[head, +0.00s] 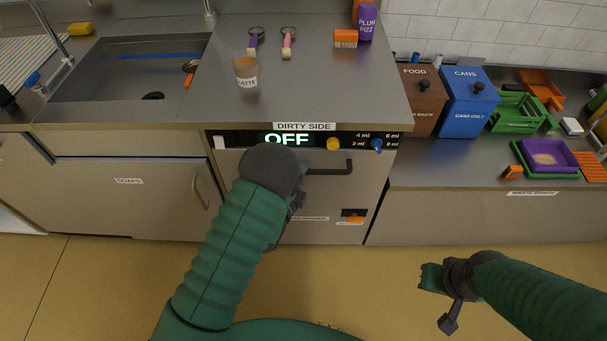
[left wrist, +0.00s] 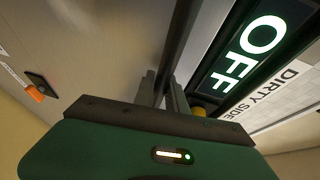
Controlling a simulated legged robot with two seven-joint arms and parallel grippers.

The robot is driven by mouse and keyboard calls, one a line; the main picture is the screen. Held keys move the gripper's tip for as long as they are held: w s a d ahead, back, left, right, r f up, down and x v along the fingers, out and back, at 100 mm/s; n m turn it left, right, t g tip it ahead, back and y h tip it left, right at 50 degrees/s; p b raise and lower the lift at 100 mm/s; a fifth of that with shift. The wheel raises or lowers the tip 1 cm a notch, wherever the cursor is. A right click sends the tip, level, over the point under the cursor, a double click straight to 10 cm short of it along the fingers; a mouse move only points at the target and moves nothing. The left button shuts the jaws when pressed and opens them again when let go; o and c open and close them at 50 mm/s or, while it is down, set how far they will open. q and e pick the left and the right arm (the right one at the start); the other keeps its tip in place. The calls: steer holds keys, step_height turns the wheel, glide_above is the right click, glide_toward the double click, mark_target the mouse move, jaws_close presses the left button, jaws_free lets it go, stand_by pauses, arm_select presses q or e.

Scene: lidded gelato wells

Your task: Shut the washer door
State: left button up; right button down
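The washer (head: 232,160) is under the counter edge labelled DIRTY SIDE. Its black panel reads OFF (head: 286,139), also large in the left wrist view (left wrist: 250,50). The washer door (head: 340,200) stands upright below the panel and looks flush or nearly so; I cannot make out a gap. Its dark bar handle (head: 338,168) crosses the upper door. In the left wrist view, my left gripper (left wrist: 163,92) has one finger on each side of the handle (left wrist: 183,40), closed on it. My left arm hides this from the head. My right gripper (head: 436,290) hangs over the floor, away from the washer; its fingers are unclear.
A yellow knob (head: 333,144) and a blue knob (head: 376,145) sit on the panel. A cabinet (head: 130,190) is at left, a lower counter with bins (head: 468,100) at right. The floor in front is clear.

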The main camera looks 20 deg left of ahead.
arm_select(q)
steer(key=o, duration=0.5)
steer(key=shift+d+f, duration=0.1)
steer(key=shift+f, duration=0.05)
steer(key=shift+c, duration=0.2)
steer(key=s+a+r+p, duration=0.1)
steer(key=s+a+p, duration=0.1)
steer(key=s, duration=1.4)
steer(key=shift+s+r+p, duration=0.3)
steer(key=shift+r+p, duration=0.1)
steer(key=shift+p, duration=0.4)
